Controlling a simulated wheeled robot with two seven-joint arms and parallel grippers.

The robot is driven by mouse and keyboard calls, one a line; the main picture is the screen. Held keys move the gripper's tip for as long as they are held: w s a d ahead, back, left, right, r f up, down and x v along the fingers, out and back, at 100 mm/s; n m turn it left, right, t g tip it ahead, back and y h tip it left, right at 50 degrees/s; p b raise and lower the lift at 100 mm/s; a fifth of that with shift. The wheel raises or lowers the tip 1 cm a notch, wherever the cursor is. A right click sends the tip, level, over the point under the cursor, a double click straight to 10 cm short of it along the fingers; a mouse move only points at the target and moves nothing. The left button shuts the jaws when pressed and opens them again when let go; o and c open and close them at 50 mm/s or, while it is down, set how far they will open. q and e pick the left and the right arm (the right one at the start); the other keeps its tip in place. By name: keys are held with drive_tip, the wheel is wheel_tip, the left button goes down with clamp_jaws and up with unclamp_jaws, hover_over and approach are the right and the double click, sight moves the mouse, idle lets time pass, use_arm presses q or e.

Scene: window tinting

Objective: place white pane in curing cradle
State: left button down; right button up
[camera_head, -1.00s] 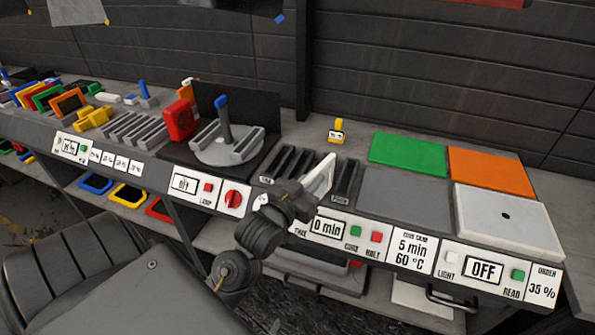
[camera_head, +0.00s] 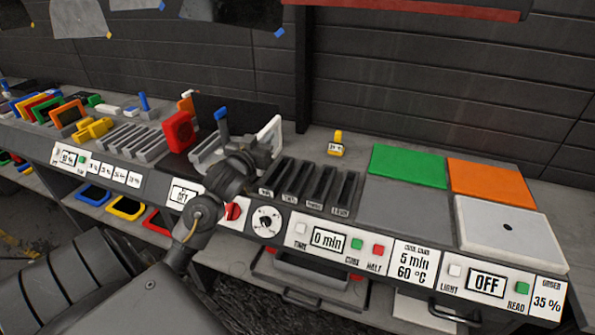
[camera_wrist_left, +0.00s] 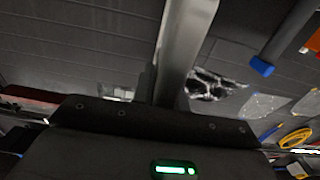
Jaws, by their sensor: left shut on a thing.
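The white pane (camera_head: 273,132) stands upright in the head view, behind my left gripper (camera_head: 262,150). The gripper is shut on it, and the fingers are partly hidden by my wrist. The curing cradle (camera_head: 311,187) is the dark slotted rack to the right of the gripper. Its visible slots look empty, and the pane is apart from them, at the rack's left rear. In the left wrist view a grey upright bar (camera_wrist_left: 182,50) runs up from the gripper body; I cannot tell whether it is the pane's edge or a finger. My right gripper is not in view.
Left of the pane are a grey turntable (camera_head: 205,150) with a blue-tipped post and a red block (camera_head: 178,131). A small yellow item (camera_head: 337,144) stands behind the cradle. Green (camera_head: 408,166), orange and white panels lie to the right. Control labels line the front edge.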

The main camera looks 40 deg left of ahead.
use_arm(q)
drive_tip(key=w+d+f+p, duration=0.2)
drive_tip(key=w+d+f, duration=0.3)
drive_tip(key=f, duration=0.6)
drive_tip(key=shift+w+d, duration=0.2)
drive_tip(key=shift+w, duration=1.15)
drive_tip(key=c, duration=1.4)
unclamp_jaws()
